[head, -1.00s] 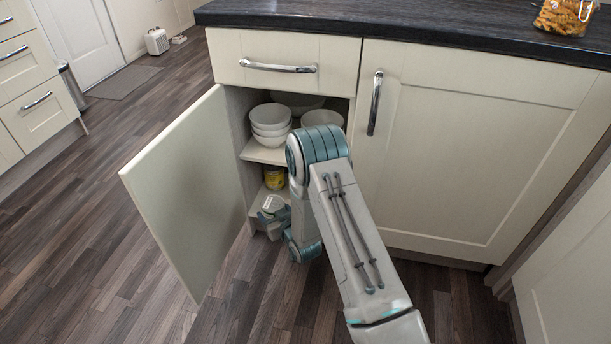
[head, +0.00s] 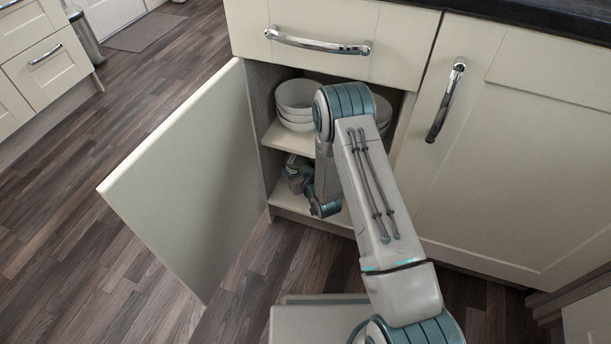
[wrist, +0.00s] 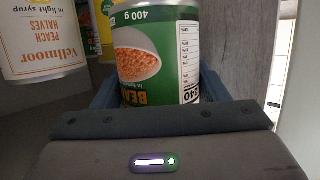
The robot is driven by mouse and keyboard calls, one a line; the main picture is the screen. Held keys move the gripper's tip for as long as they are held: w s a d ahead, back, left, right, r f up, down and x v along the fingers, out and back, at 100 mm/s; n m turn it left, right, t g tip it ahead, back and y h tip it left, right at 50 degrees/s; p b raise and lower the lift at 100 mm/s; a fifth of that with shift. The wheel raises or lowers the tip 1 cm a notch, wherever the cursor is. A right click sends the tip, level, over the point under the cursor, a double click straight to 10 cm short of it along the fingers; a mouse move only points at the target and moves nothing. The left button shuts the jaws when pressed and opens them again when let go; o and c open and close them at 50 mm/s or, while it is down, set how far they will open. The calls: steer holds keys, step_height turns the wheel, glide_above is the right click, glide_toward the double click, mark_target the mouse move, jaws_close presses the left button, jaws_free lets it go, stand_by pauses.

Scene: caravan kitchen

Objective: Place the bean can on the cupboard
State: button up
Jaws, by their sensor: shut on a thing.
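The bean can (wrist: 157,65), green with a picture of beans, is between the blue fingers of my gripper (wrist: 157,88) in the wrist view. My gripper is shut on it, and the label reads upside down there. In the head view my gripper (head: 298,174) is inside the open cupboard (head: 284,205), in the lower compartment under the shelf. The can cannot be made out in the head view. Whether it touches the cupboard floor cannot be told.
A peach can (wrist: 40,40) and a yellow can (wrist: 104,28) are near the bean can in the wrist view. The cupboard door (head: 185,180) stands wide open at the left.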

steer(key=shift+f+b, duration=1.15)
steer(key=shift+f, duration=1.85)
steer(key=shift+f, duration=0.2)
steer(key=o, duration=1.4)
steer(key=shift+o, duration=0.2)
steer(key=shift+r, duration=0.1)
steer(key=shift+s+d+r, duration=0.15)
steer(key=shift+s+r, duration=0.05)
steer(key=shift+s, duration=0.05)
steer(key=p+v, duration=0.5)
steer(key=v, duration=0.6)
steer(key=shift+s, duration=0.25)
